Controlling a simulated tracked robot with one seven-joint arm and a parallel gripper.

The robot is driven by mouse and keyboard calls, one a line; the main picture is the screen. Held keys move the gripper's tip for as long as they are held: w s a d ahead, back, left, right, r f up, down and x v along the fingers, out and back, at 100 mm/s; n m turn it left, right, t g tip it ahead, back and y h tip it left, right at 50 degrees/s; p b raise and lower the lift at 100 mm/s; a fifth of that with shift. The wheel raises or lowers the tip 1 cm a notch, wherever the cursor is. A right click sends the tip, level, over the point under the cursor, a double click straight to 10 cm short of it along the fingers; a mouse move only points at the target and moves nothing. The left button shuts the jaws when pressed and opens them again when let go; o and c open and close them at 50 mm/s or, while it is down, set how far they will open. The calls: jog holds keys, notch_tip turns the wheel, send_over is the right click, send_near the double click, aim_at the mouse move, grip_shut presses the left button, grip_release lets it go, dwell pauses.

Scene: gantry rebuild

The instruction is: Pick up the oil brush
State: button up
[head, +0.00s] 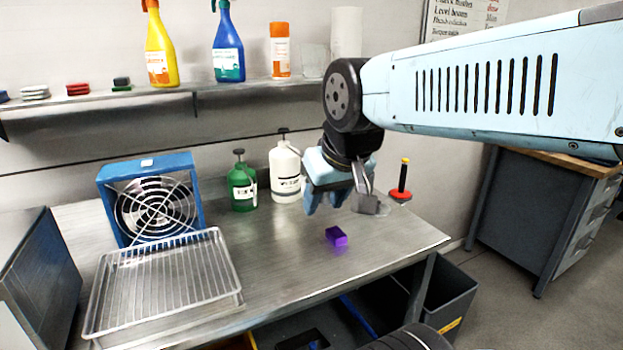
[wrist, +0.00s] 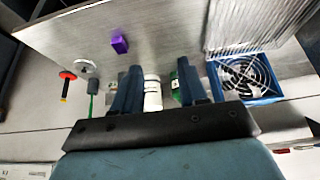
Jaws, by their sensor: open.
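My gripper (head: 325,204) is open and empty above the back of the steel table, its two dark fingers apart in the wrist view (wrist: 157,80). I cannot tell for sure which thing is the oil brush. One candidate is a green-handled tool (wrist: 91,100) with a dark grey body by a pale grey disc in the wrist view, left of my fingers; in the head view my gripper hides most of it. Another upright tool (head: 403,178) has a yellow tip, black grip and red collar; it also shows at the wrist view's far left (wrist: 66,85). My gripper touches neither visibly.
A purple block (head: 336,237) lies on the steel table (head: 290,280). A white bottle (head: 285,172) and green bottle (head: 242,188) stand at the back. A blue fan (head: 150,205) and wire rack (head: 165,280) fill the left. A shelf (head: 230,90) hangs above.

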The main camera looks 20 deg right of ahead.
jog(key=shift+o, duration=0.5)
jog(key=shift+d, duration=0.1)
jog(key=w+d+f+m+t+h, duration=0.1)
jog(key=w+d+f+t, duration=0.15)
jog(key=w, duration=0.55)
jog(key=w+d+f+t, duration=0.1)
jog(key=w+d, duration=0.3)
jog(key=w, duration=0.3)
jog(key=w+d+f+m+t+h, duration=0.1)
jog(key=w+d+f+t, duration=0.15)
jog(key=w, duration=0.55)
jog(key=w+d+f+t+h, duration=0.2)
jog(key=w+d+f+t, duration=0.4)
jog(key=w+d+f, duration=0.45)
jog(key=shift+m, duration=0.4)
jog(key=shift+s+d+r+x, duration=0.15)
jog(key=shift+d+x, duration=0.2)
jog(key=shift+x, duration=1.7)
jog(key=shift+d+r+x, duration=0.15)
jog(key=shift+d+x, duration=0.15)
jog(key=shift+x, duration=1.75)
jog(key=shift+s+d+r+x, duration=0.15)
jog(key=shift+d+x, duration=0.2)
jog(key=shift+x, duration=1.75)
jog(key=shift+c, duration=0.3)
